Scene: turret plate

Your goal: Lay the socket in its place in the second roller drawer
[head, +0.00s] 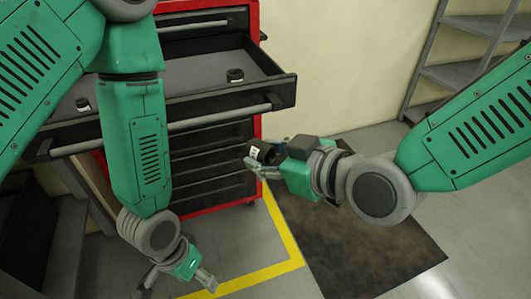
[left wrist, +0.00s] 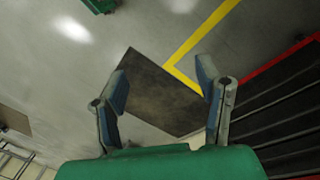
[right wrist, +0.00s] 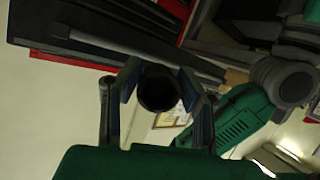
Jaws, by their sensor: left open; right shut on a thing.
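The dark socket (head: 266,152) with a small white label is between the fingers of my right gripper (head: 256,167), in front of the cabinet's lower drawers. In the right wrist view the socket (right wrist: 160,88) shows its round dark end between the shut fingers (right wrist: 160,82). The open drawer (head: 285,92) lies above and left of the held socket, below a drawer front with its own handle. My left gripper (head: 178,283) is open and empty, low over the floor. Its spread fingers show in the left wrist view (left wrist: 162,85).
Two dark round pieces, one at the right (head: 235,76) and one at the left (head: 83,104), sit apart in the open drawer. My left arm crosses in front of its middle. Grey shelves (head: 455,65) stand back right. A dark mat (head: 350,240) and yellow line (head: 290,245) mark the floor.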

